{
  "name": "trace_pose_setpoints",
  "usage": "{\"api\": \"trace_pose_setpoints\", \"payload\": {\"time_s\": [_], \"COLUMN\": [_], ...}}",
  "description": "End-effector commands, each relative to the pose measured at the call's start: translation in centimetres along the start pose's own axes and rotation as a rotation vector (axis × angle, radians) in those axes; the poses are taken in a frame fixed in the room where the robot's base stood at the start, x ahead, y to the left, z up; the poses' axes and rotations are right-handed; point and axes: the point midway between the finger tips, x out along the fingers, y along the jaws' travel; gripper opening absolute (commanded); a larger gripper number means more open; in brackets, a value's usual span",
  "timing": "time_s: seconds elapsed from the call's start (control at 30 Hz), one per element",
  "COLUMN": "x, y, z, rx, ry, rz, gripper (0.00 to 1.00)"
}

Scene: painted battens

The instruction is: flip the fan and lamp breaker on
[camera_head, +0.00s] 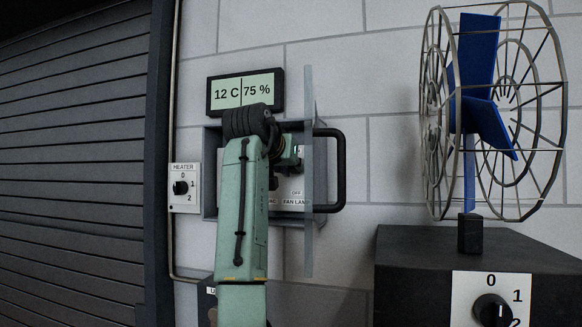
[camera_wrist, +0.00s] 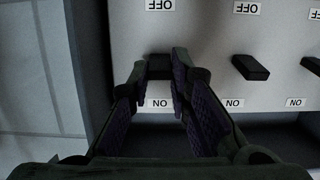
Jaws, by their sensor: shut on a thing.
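The breaker panel (camera_wrist: 205,45) fills the wrist view, with upside-down OFF labels at the top and ON labels at the bottom. My gripper (camera_wrist: 164,75) is shut on the leftmost dark lever there, the fan and lamp breaker (camera_wrist: 158,62). This lever sits between its two labels; I cannot tell its exact setting. In the head view, my gripper (camera_head: 288,162) reaches into the open grey box (camera_head: 210,150), mostly hidden by my arm. The FAN LAMP label (camera_head: 297,202) shows below it.
Another dark lever (camera_wrist: 250,67) stands beside the held one. The box's open door (camera_head: 309,245) with a black handle (camera_head: 340,170) stands just right of my gripper. A heater dial (camera_head: 182,188) is left, a caged blue fan (camera_head: 478,80) right, and a display (camera_head: 245,91) above.

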Motion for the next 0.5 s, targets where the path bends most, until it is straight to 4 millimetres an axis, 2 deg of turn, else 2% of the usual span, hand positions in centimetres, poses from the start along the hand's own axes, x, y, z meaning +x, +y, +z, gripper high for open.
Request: {"api": "trace_pose_setpoints", "payload": {"time_s": [0.07,0.1,0.37,0.5], "x": [0.02,0.02,0.01,0.01], "y": [0.0,0.0,0.0,0.0], "z": [0.02,0.01,0.0,-0.01], "rx": [0.0,0.0,0.0,0.0], "ry": [0.0,0.0,0.001,0.001], "rz": [0.0,0.0,0.0,0.0], "gripper": [0.0,0.2,0.37,0.38]}}
